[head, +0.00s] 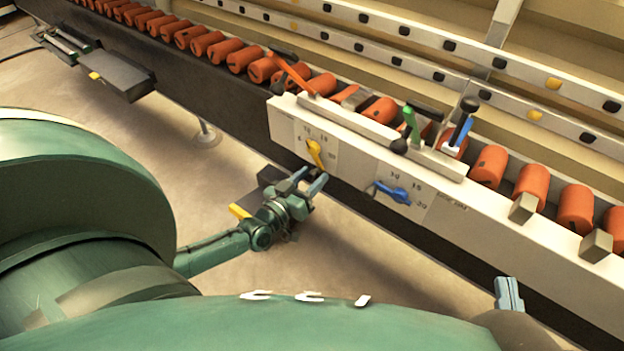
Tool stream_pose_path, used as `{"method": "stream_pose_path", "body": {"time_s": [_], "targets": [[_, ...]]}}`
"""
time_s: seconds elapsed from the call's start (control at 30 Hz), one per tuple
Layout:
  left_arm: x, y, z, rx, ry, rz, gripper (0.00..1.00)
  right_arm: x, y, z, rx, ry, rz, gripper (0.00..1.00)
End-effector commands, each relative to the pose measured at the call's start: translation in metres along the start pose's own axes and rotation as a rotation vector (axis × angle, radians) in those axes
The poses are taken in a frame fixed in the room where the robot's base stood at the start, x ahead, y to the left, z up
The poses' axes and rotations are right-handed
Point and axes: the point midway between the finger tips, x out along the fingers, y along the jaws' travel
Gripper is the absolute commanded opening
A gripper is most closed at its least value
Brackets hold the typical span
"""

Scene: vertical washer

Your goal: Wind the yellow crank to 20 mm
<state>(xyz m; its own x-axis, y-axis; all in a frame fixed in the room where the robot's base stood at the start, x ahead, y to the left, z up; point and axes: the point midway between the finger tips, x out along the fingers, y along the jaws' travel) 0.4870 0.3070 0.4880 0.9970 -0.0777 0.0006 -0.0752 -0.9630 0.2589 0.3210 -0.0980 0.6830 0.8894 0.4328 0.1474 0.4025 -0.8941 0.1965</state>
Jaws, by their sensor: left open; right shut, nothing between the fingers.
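The yellow crank (315,152) sits on a pale dial plate on the front of the white control panel (348,158). Small numbers ring it, with 10 and 15 along the top; its exact reading is too small to tell. My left gripper (310,180) is open just below the crank, its two fingers apart and pointing up toward it. I see nothing between the fingers, and cannot tell whether they touch the crank's lower end. My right gripper (508,293) is shut and empty at the lower right, in front of the machine and well away from the crank.
A blue crank (394,192) sits on a second dial to the right. Orange (291,74), green (411,127) and blue (461,131) levers stand on top of the panel. Orange rollers (531,184) line the conveyor behind.

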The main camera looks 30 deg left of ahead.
Motion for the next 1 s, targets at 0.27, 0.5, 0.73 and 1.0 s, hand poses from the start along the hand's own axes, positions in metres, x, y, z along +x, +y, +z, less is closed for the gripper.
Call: {"method": "stream_pose_path", "body": {"time_s": [0.27, 0.5, 0.73, 1.0], "targets": [[0.0086, 0.0004, 0.0000, 0.000, -0.001, 0.000, 0.45, 0.0007, -0.0001, -0.0002, 0.009, 0.004, 0.000, 0.00], [0.0082, 0.0004, 0.0000, 0.000, -0.001, 0.000, 0.36, 0.0007, -0.0001, -0.0003, 0.009, 0.003, 0.000, 0.00], [0.0081, 0.0004, 0.0000, 0.000, -0.001, 0.000, 0.17, 0.0007, -0.0001, -0.0003, 0.008, 0.003, -0.001, 0.00], [0.0080, 0.0003, 0.0000, 0.001, -0.001, 0.000, 0.00, 0.0007, -0.0001, -0.0003, 0.007, 0.003, -0.001, 0.00]]}}
